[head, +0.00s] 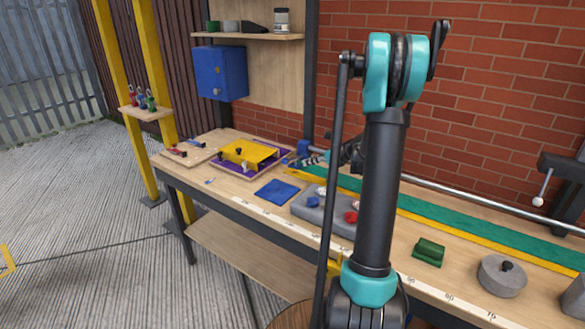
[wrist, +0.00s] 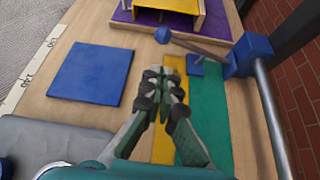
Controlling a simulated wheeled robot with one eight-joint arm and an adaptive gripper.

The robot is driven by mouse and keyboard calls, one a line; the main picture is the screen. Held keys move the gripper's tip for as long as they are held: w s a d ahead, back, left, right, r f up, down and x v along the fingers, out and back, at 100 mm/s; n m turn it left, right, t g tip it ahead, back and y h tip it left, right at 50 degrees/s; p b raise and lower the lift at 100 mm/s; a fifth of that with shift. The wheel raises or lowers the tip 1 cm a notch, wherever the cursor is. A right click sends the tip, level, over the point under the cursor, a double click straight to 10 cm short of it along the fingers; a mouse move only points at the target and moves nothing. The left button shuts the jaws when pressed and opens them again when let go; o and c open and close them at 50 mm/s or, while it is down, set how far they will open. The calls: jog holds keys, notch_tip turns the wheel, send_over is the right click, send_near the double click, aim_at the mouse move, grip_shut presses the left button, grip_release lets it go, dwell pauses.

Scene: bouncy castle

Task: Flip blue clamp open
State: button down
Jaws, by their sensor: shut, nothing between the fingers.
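The blue clamp (wrist: 246,55) sits on the end of a metal rail at the upper right of the wrist view. Its lever reaches left over the bench to a blue knob (wrist: 162,35). In the head view the blue clamp (head: 304,147) is small, near the far end of the rail against the wall. My gripper (wrist: 166,78) is shut and empty, above the yellow and green strips, apart from the clamp and its knob. In the head view my arm partly hides the gripper.
A blue square mat (wrist: 91,73) lies left of my gripper. A yellow bracket on a purple base (head: 246,154) stands beyond it. A grey block with blue and red knobs (head: 309,207) is nearer. A brick wall (head: 480,110) runs behind the bench.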

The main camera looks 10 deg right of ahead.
jog(key=x, duration=1)
dwell(0.3)
jog(key=shift+r, duration=0.1)
jog(key=shift+w+d+r+m+g+y, duration=0.1)
jog(key=shift+r+m+g+y, duration=0.25)
jog(key=shift+r, duration=0.4)
jog(key=w+d+r+m+g+y, duration=0.2)
jog(key=w+d+r+m+y, duration=0.1)
jog(key=w+d+r, duration=0.6)
jog(key=shift+w+d+r+m, duration=0.2)
jog(key=shift+r+m, duration=0.25)
jog(key=shift+r, duration=0.5)
